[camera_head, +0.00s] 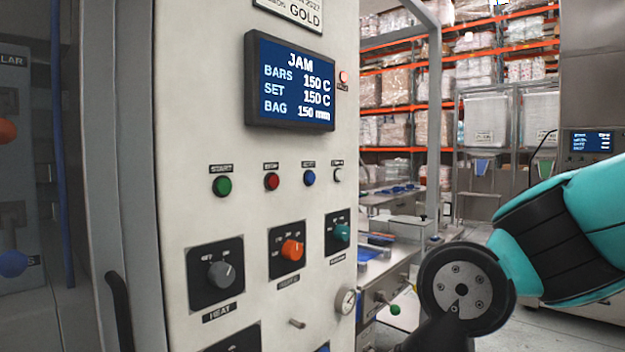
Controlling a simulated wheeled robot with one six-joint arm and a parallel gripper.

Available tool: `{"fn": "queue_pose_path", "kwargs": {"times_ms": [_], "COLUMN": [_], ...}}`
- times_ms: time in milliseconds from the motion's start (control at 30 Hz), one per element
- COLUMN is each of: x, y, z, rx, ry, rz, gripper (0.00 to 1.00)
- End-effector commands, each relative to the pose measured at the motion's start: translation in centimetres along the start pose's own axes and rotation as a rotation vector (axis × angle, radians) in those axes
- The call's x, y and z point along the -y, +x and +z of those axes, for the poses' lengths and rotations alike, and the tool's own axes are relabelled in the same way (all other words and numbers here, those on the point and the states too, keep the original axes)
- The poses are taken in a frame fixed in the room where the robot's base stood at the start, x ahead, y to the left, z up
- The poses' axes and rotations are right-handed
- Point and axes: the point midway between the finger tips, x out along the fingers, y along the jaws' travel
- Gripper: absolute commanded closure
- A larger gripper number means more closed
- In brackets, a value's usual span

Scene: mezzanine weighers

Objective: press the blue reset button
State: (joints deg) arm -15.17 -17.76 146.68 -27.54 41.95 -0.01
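The blue button (309,178) sits in a row on the pale control panel (200,130), under a small label too blurred to read surely. To its left are a red button (272,181) and a green button (222,185); to its right is a small white one (338,174). The screen (290,83) above reads JAM, with BARS 150 C, SET 150 C and BAG 150 mm. My teal and black arm comes in from the right, below and right of the buttons. My gripper is out of the picture.
Below the buttons are a grey knob (220,275), an orange knob (292,249) and a teal knob (342,232). A black handle (120,310) is at the panel's left edge. Racks (400,90) stand behind.

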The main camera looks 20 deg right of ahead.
Motion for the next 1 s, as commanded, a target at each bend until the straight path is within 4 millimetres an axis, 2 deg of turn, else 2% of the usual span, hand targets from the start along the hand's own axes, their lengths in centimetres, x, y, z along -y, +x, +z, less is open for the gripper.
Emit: {"fn": "queue_pose_path", "kwargs": {"times_ms": [33, 300, 1000], "x": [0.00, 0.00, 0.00], "y": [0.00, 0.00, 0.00], "z": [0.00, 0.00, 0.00], "rx": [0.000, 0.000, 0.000], "ry": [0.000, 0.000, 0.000], "rz": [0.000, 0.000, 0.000], "gripper": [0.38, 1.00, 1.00]}}
